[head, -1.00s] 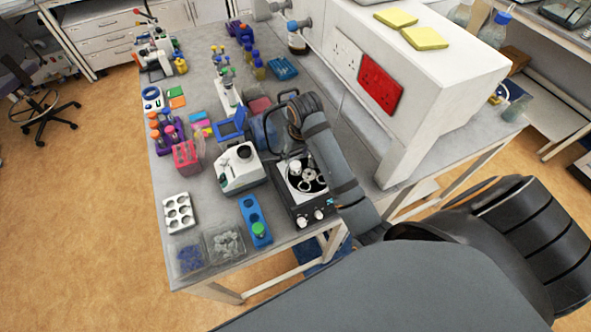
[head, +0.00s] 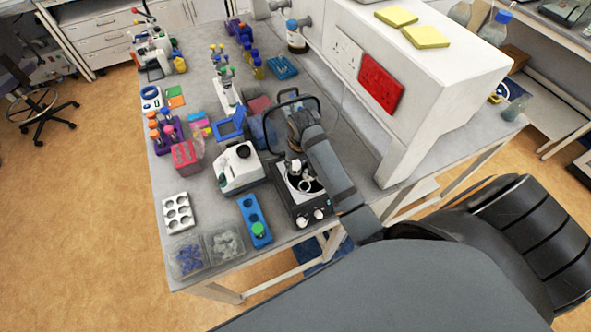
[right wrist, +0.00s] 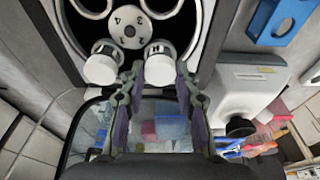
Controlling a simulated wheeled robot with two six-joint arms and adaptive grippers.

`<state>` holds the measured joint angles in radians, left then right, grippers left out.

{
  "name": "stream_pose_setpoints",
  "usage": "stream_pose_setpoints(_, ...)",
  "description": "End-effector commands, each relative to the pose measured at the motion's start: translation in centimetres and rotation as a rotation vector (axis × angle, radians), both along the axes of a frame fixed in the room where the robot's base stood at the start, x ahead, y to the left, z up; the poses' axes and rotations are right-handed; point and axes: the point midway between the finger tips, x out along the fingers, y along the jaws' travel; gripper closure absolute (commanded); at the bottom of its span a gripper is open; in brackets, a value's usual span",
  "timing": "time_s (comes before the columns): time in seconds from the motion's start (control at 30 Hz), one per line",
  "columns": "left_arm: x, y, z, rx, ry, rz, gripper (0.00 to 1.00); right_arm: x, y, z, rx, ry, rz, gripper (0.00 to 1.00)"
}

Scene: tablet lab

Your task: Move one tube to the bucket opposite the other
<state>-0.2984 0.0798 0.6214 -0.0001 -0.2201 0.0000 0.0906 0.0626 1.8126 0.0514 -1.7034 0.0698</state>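The open black centrifuge (head: 305,210) stands at the near edge of the bench. In the right wrist view its rotor (right wrist: 130,27) shows two white-capped tubes side by side, a left tube (right wrist: 102,64) and a right tube (right wrist: 160,64). Two empty white ring-shaped buckets show at the top of that view. My right gripper (right wrist: 159,75) is over the centrifuge, its fingers open on either side of the right tube's cap, with small gaps. It also shows in the head view (head: 295,152), where it partly hides the rotor. My left gripper is out of view.
The raised centrifuge lid (head: 276,103) stands behind the bowl, close to my right arm. A white instrument (head: 240,168) and a blue rack (head: 255,220) with a green-capped item stand to the left. The white shelf unit (head: 430,80) is to the right.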

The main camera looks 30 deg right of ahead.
Motion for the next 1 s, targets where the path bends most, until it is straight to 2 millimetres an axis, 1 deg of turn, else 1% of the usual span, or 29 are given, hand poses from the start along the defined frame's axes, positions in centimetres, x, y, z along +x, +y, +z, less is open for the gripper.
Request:
stream_pose_setpoints(0.1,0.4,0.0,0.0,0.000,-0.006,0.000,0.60,0.0,0.0,0.0,0.000,0.000,0.000,0.89)
stream_pose_setpoints(0.37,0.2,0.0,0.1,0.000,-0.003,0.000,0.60,0.1,0.0,0.3,0.000,-0.002,0.000,0.89)
stream_pose_setpoints(0.6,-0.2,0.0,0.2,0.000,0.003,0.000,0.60,0.1,0.0,2.4,0.000,-0.002,0.000,0.89)
stream_pose_setpoints(1.0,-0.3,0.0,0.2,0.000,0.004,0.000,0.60,0.1,0.0,6.1,0.000,-0.003,0.000,0.89)
